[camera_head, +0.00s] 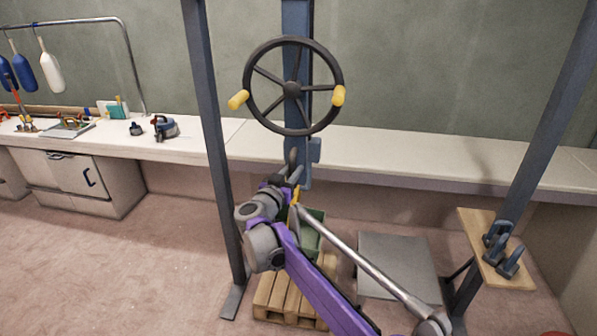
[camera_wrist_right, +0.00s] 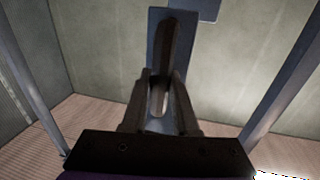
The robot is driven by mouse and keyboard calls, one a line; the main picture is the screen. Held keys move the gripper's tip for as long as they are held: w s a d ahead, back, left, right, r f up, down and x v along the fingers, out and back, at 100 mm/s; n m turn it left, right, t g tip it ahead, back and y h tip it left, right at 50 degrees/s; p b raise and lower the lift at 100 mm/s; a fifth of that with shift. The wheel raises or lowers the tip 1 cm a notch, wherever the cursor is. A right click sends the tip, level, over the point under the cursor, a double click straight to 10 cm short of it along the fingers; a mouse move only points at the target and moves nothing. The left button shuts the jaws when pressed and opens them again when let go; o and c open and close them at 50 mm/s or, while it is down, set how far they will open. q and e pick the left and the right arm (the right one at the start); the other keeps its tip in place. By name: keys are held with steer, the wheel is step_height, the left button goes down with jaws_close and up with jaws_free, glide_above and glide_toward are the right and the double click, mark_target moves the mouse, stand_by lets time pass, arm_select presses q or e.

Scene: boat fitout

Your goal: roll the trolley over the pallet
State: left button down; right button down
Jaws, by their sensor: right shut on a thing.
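A blue upright post (camera_head: 297,22) hangs between the gantry legs and carries a black handwheel (camera_head: 291,88) with yellow knobs; I take it as part of the trolley, whose top is out of view. My right gripper (camera_head: 292,172) is at the post's lower end, below the wheel. In the right wrist view my right gripper (camera_wrist_right: 161,95) is shut on a dark upright handle (camera_wrist_right: 172,40) in front of the blue plate. The wooden pallet (camera_head: 268,295) lies on the floor below, partly hidden by my right arm. My left gripper is not in view.
A green crate (camera_head: 311,238) is on the pallet. Grey gantry legs stand left (camera_head: 208,110) and right (camera_head: 548,130). A grey plate (camera_head: 400,262) lies right of the pallet. A wooden board (camera_head: 472,228) holds blue shackles. A long white bench (camera_head: 400,158) runs behind.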

steer(key=shift+a, duration=0.3)
steer(key=c, duration=1.1)
jaws_free()
steer(key=o, duration=0.4)
steer(key=shift+w+a, duration=0.1)
steer(key=v, duration=1)
steer(key=shift+s+a, duration=0.1)
steer(key=shift+s, duration=0.3)
steer(key=shift+r, duration=0.1)
